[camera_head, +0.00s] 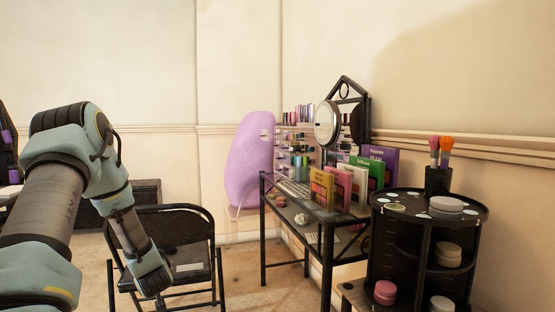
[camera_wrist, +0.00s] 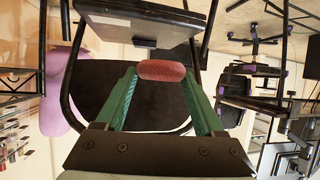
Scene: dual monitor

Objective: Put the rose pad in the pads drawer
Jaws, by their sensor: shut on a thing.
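The rose pad (camera_wrist: 162,70) is a small, rounded red-pink piece. In the wrist view it is between the tips of the two green fingers of my gripper (camera_wrist: 163,72), which is shut on it and holds it in front of the dark folding chair. In the head view my arm reaches down over the black folding chair (camera_head: 165,232); the fingers and the pad cannot be made out there. A clear organizer with several small drawers (camera_head: 297,148) stands at the back of the desk. I cannot tell which drawer is the pads drawer.
The black-framed desk (camera_head: 263,222) holds colourful palettes (camera_head: 322,188) and a round mirror (camera_head: 326,121). A black round tower (camera_head: 407,262) with pink and white stacks stands at the right. A purple rounded chair back (camera_head: 250,160) is behind the desk. Bare floor lies between folding chair and desk.

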